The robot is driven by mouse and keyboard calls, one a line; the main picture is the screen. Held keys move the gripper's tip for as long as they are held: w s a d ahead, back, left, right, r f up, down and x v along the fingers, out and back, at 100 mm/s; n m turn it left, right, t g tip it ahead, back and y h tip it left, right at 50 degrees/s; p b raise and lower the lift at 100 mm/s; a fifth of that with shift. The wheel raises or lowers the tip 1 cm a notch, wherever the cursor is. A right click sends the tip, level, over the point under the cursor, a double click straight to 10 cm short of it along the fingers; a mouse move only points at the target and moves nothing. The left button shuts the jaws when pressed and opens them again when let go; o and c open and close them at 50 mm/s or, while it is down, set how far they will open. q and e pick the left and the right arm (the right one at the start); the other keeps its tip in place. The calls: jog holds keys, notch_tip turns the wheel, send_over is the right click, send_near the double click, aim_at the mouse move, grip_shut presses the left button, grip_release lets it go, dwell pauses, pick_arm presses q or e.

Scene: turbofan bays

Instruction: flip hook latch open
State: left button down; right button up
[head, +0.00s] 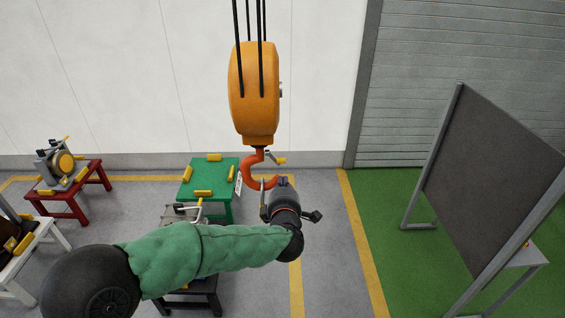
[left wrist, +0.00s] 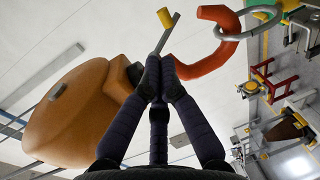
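The orange crane hook (head: 250,176) hangs below a yellow-orange hook block (head: 255,92). Its latch is a grey bar with a yellow end (head: 280,160), at the upper right of the hook mouth. In the left wrist view, the latch's yellow tip (left wrist: 165,17) and bar stand just past the fingertips, and the hook (left wrist: 207,62) curves to their right. My left gripper (head: 282,181) is right of the hook and just below the latch. Its dark fingers (left wrist: 160,62) converge and look shut, with nothing clearly held. Contact with the latch cannot be told. My right gripper is out of view.
A pale ring (left wrist: 250,22) passes by the hook's mouth. A green table (head: 187,190) with yellow blocks stands below left. A red stand (head: 62,205) holds a machine part further left. A dark panel (head: 490,175) stands at right.

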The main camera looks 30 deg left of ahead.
aim_at(282, 160)
pick_arm(q)
jog(key=p+x, duration=0.3)
jog(key=x, duration=0.8)
jog(key=shift+w+a+f, duration=0.1)
jog(key=shift+w+a, duration=0.1)
jog(key=shift+w, duration=0.1)
jog(key=shift+f+b, duration=0.2)
jog(key=shift+b, duration=0.75)
jog(key=t+y+b, duration=0.1)
jog(key=t+b, duration=0.1)
jog(key=b, duration=1)
jog(key=w+a+t+y+b, duration=0.1)
jog(key=t+y+b, duration=0.1)
jog(key=b, duration=1)
jog(key=w+t+y+b, duration=0.1)
jog(key=t+y+b, duration=0.1)
jog(key=b, duration=1)
jog(key=shift+w+a+t, duration=0.2)
jog(key=shift+a+t, duration=0.1)
jog(key=shift+t, duration=0.6)
jog(key=shift+w+a+r+b, duration=0.15)
jog(key=shift+w+r+b, duration=0.25)
jog(key=shift+b, duration=1.4)
